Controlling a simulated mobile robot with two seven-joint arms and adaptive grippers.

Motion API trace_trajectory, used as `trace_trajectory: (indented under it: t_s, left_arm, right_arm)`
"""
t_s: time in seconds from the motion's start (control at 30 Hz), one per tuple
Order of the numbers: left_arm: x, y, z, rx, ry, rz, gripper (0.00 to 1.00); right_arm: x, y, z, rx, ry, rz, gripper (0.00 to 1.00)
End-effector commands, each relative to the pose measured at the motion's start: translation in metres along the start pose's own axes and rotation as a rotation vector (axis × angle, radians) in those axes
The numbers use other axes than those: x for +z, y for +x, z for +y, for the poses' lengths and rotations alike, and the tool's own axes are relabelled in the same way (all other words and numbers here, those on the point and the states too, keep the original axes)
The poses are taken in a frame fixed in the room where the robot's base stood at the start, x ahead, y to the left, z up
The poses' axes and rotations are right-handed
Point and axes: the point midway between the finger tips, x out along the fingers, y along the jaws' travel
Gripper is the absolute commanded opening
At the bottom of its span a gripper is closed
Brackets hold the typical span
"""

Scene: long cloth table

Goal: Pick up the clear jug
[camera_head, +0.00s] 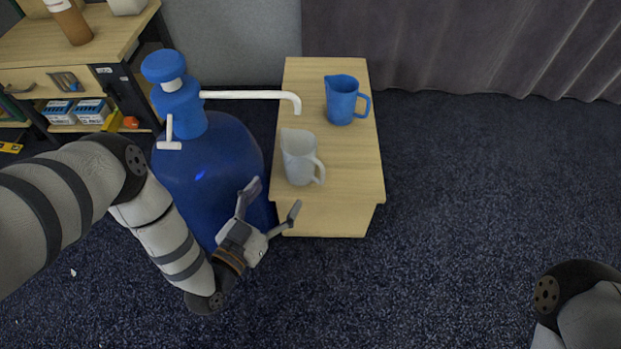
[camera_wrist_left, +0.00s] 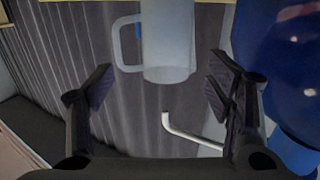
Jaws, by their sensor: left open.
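The clear jug (camera_head: 298,158) stands upright on the near part of a small wooden table (camera_head: 345,195), its handle toward the lower right. In the left wrist view the clear jug (camera_wrist_left: 168,48) shows beyond the fingers, roughly midway between them, with its handle at the left. My left gripper (camera_head: 273,198) is open and empty, just short of the jug on its near left side, with its fingers pointing toward it. It also shows open in the left wrist view (camera_wrist_left: 160,84). My right gripper is out of view.
A blue jug (camera_head: 342,100) stands farther back on the table. A large blue bottle with a pump (camera_head: 210,165) is close left of my gripper; its white spout (camera_head: 250,95) reaches over the table. A workbench (camera_head: 75,45) is at the far left. Open carpet lies to the right.

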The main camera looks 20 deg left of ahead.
Motion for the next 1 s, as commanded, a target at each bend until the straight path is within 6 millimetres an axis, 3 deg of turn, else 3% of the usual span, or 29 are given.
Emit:
trace_trajectory:
  t_s: [0.3, 0.7, 0.97, 1.0]
  left_arm:
    - [-0.009, 0.06, -0.008, -0.014, 0.018, 0.058, 0.73]
    - [-0.018, 0.122, -0.011, -0.013, 0.017, 0.052, 0.73]
    - [-0.021, 0.126, -0.011, -0.012, 0.016, 0.053, 0.73]
    - [-0.021, 0.126, -0.011, -0.012, 0.016, 0.053, 0.64]
  right_arm:
    - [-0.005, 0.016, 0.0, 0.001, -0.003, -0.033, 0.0]
    - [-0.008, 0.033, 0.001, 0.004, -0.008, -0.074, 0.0]
    - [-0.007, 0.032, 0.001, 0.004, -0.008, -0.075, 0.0]
    - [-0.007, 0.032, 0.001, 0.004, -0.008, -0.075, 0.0]
